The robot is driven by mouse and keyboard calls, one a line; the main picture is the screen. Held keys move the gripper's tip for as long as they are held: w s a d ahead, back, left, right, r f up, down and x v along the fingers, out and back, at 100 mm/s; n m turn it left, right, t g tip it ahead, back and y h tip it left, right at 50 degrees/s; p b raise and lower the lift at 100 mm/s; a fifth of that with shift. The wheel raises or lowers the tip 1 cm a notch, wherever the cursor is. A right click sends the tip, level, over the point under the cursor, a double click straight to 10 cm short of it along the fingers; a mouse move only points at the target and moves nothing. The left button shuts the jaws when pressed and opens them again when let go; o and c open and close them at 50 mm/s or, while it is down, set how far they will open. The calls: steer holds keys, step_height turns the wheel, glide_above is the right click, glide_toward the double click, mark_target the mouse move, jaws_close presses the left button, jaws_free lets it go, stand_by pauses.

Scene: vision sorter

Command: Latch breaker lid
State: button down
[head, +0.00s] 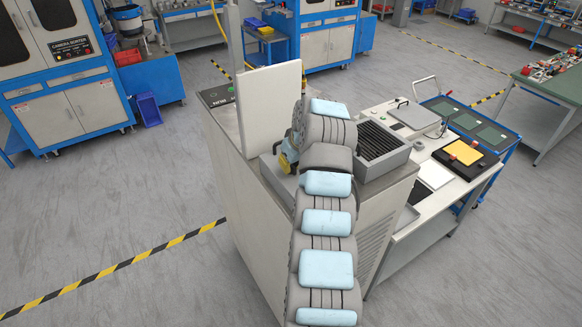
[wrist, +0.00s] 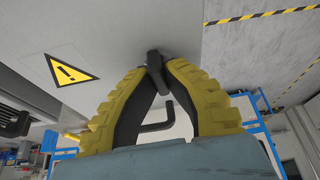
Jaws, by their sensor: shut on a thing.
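The pale lid panel (head: 270,105) stands upright on top of a grey cabinet (head: 240,160) in the head view. In the wrist view a pale grey panel (wrist: 110,25) with a yellow warning triangle (wrist: 72,70) fills the upper left. My gripper (wrist: 155,70) has yellow ribbed fingers, with the tips closed on a dark handle (wrist: 154,60) against this panel. A bent dark bar (wrist: 160,122) shows between the fingers; whether it joins the handle I cannot tell. In the head view my gripper (head: 284,160) is partly hidden by my arm beside the lid's lower edge.
A grey box with dark slats (head: 380,142) stands right of my arm on the cabinet. A white side bench (head: 430,175) holds a black tray with a yellow sheet (head: 465,152). Open floor (head: 120,220) lies to the left.

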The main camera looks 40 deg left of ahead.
steer(key=shift+d+f+n+b, duration=0.1)
steer(key=shift+f+n+b, duration=0.15)
steer(key=shift+n+b, duration=0.3)
steer(key=shift+r+n+g+b, duration=0.15)
steer(key=shift+n+g+b, duration=0.55)
steer(key=shift+n, duration=0.45)
steer(key=shift+r+n+p, duration=0.1)
steer(key=shift+n+p, duration=0.25)
steer(key=shift+n, duration=0.35)
steer(key=shift+g+p, duration=0.3)
steer(key=shift+n+p, duration=0.65)
steer(key=shift+n, duration=0.05)
steer(key=c, duration=1.1)
jaws_free()
